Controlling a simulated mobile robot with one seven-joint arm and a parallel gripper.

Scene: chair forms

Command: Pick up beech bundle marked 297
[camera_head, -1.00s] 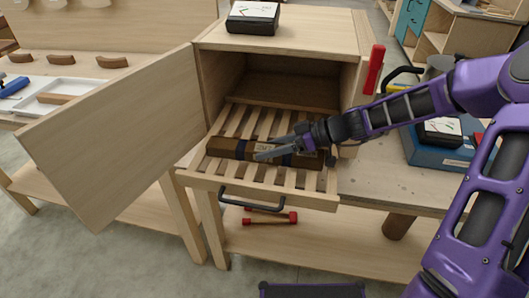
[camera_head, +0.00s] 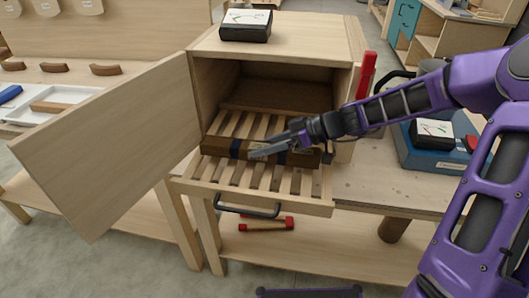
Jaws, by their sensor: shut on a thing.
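A brown wooden bundle (camera_head: 218,147) with dark blue bands lies lengthwise across the slatted tray (camera_head: 225,174), which is pulled out of a box-shaped wooden cabinet (camera_head: 197,80). A pale label shows on the bundle, but I cannot read its number. My gripper (camera_head: 262,153) reaches in from the right and is shut on the bundle near its middle, hiding part of it. The bundle appears just above the slats; I cannot tell whether it still touches them.
The cabinet door (camera_head: 120,140) stands wide open at the left. A black-and-white meter (camera_head: 246,25) sits on the cabinet top. A red-handled tool (camera_head: 366,75) and a blue case (camera_head: 430,152) are to the right. The tray's dark handle (camera_head: 247,207) faces forward.

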